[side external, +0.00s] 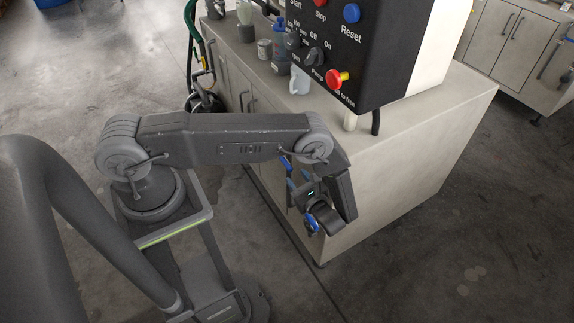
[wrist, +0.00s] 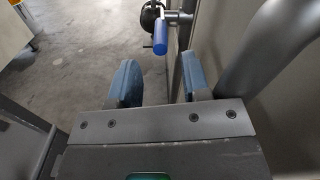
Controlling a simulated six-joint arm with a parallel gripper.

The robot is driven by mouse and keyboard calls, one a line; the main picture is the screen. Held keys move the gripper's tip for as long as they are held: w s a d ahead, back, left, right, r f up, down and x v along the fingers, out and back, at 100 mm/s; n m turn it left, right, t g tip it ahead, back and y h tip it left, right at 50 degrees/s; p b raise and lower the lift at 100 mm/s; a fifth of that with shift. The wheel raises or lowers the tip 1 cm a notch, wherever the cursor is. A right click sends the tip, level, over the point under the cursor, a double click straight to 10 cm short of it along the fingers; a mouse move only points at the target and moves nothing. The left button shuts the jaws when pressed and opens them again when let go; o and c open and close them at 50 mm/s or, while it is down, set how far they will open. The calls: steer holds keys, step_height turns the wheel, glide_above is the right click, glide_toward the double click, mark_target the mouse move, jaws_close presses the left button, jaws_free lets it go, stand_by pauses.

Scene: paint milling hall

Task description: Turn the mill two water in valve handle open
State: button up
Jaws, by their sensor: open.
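A blue valve handle (wrist: 161,36) on a grey metal pipe fitting shows at the top of the wrist view. My gripper (wrist: 157,76) is open, with its two blue-padded fingers apart and nothing between them. The handle lies beyond the fingertips, roughly in line with the gap, and does not look touched. In the side view my gripper (side external: 297,179) is low beside the cabinet front, partly hidden by my wrist. A blue handle (side external: 286,162) shows just above the fingers, and another blue part (side external: 312,222) shows below, by my wrist. No label tells which valve is which.
The beige cabinet (side external: 400,175) stands close beside my gripper. On it are a black control box (side external: 345,45) with a red stop knob, and several bottles and cups. A thick grey pipe (wrist: 275,45) runs at the right of the wrist view. Open concrete floor lies left.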

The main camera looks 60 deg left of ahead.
mark_target(287, 164)
steer(key=a, duration=0.7)
steer(key=shift+c, duration=0.3)
steer(key=shift+d, duration=0.1)
jaws_close()
